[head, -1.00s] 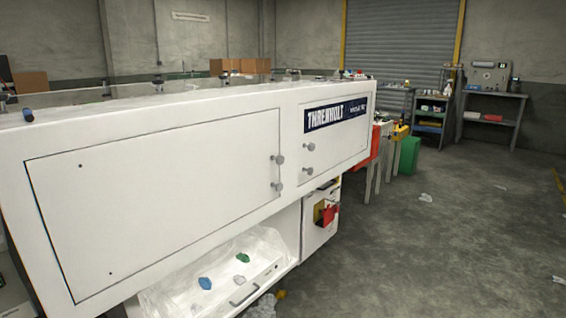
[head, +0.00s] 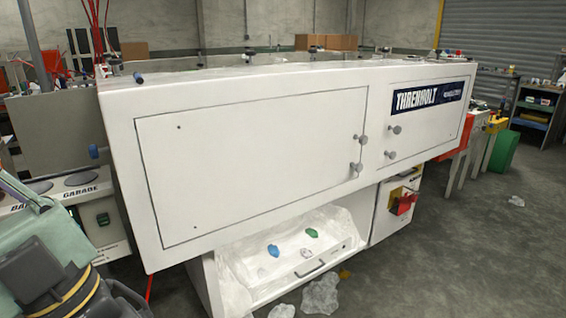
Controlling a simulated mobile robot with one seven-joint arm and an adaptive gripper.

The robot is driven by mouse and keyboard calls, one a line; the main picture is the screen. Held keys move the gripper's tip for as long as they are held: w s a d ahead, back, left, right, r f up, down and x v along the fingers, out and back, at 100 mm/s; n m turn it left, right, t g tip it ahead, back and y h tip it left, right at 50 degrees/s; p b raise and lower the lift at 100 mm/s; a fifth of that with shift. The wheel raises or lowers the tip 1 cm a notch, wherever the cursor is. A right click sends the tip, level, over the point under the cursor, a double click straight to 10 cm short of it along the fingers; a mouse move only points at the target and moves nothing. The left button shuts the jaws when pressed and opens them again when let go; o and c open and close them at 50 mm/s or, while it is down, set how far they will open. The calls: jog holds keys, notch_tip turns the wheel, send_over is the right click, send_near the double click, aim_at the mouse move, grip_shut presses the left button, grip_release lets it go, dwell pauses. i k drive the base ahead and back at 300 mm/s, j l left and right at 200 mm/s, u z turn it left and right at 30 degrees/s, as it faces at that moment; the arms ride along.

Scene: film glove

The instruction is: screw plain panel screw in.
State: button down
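The plain white panel (head: 260,165) is the larger left panel on the front of the long white machine. Two grey round-headed screws or knobs, an upper one (head: 363,139) and a lower one (head: 355,167), stand out at its right edge. Two small dark spots, perhaps holes, show near its left edge: an upper one (head: 179,127) and a lower one (head: 195,227). The right panel (head: 440,121) bears a dark blue THRENHOLT label and has two similar knobs at its left edge. No loose screw can be made out. My gripper is not in view.
A film-lined open bay (head: 325,270) below holds blue, clear and green pieces. Crumpled film (head: 321,293) lies on the floor. A blue cylinder (head: 138,77) sits on the machine top. A dark rounded object (head: 45,280) fills the bottom left. The floor at right is mostly clear.

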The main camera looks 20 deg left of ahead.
aim_at(363, 139)
jog(key=i+l+u, duration=0.1)
jog(key=i+l, duration=0.45)
jog(key=l, duration=0.3)
jog(key=i+l+u, duration=0.15)
jog(key=i+l, duration=0.4)
jog(key=l, duration=0.3)
jog(key=i+l+u, duration=0.15)
jog(key=l, duration=0.35)
jog(key=i+l, duration=0.35)
jog(key=i+l+u, duration=0.15)
jog(key=l, duration=0.45)
jog(key=i+l+u, duration=0.1)
jog(key=i+l, duration=0.15)
jog(key=l, duration=0.25)
